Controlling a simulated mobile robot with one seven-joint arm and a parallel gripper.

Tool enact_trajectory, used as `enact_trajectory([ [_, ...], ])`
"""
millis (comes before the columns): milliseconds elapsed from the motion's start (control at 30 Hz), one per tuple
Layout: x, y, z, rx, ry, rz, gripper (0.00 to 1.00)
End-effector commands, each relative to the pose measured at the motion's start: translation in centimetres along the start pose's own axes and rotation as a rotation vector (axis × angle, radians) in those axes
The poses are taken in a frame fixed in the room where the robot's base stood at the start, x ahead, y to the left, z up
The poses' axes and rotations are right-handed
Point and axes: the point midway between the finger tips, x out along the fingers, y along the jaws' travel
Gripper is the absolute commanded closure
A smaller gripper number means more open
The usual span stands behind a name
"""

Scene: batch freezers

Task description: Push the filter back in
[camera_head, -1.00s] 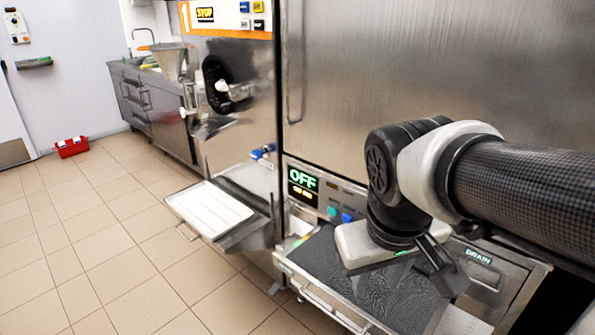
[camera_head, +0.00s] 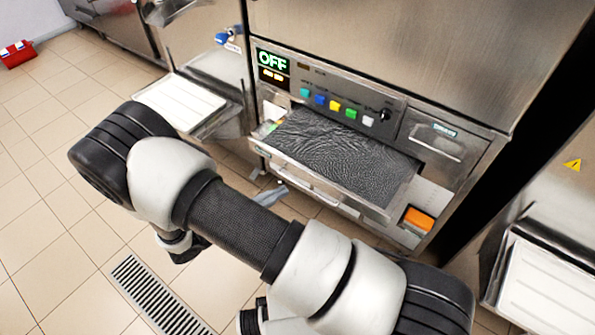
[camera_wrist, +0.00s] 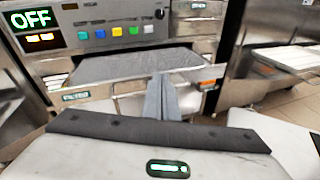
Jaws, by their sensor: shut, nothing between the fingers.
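The filter (camera_head: 345,150) is a tray with a dark, wrinkled mesh. It sticks out of the slot under the control panel, with a metal front and a bar handle. It also shows in the wrist view (camera_wrist: 130,66), with a label on the left of its front. My arm hides part of the floor.
The control panel (camera_head: 325,100) with an OFF display and coloured buttons is above the filter. A drain drawer (camera_head: 437,138) is at its right, with an orange block (camera_head: 418,219) below. A white tray (camera_head: 182,103) juts out at left.

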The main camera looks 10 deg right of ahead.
Motion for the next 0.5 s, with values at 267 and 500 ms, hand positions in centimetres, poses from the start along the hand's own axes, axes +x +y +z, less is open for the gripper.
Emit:
enact_trajectory([
  [267,-1.6,-0.6,-6.4,-0.177,-0.125,0.270,1.00],
  [500,0.0,-0.2,-6.7,-0.189,-0.134,0.288,1.00],
])
